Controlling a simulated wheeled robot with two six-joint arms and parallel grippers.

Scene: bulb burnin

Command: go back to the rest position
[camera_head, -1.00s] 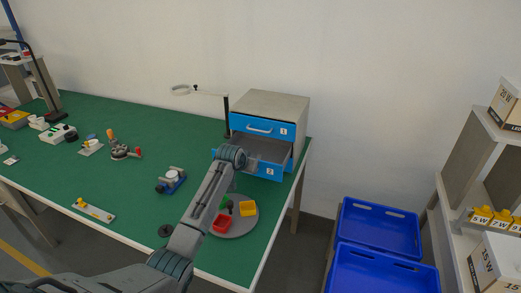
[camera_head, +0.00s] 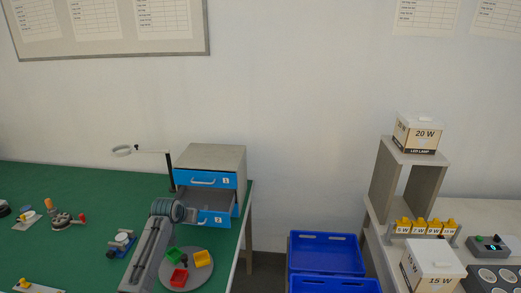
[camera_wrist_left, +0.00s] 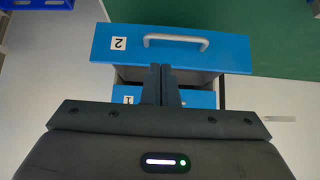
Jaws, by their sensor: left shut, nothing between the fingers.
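My left arm rises from the bottom left in the head view. Its gripper (camera_head: 191,214) is by the drawer cabinet and is hard to make out there. In the left wrist view its two fingers (camera_wrist_left: 163,72) are pressed together with nothing between them, in front of the cabinet's blue drawers. The grey cabinet (camera_head: 212,156) has upper drawer 1 (camera_head: 230,182) shut and lower drawer 2 (camera_head: 214,221) pulled out. Drawer 2's front also shows in the left wrist view (camera_wrist_left: 225,52), its handle apart from the fingers. My right gripper is not in view.
Blue crates (camera_head: 326,236) stand to the right of the table. A shelf (camera_head: 424,187) with lamp boxes is further right.

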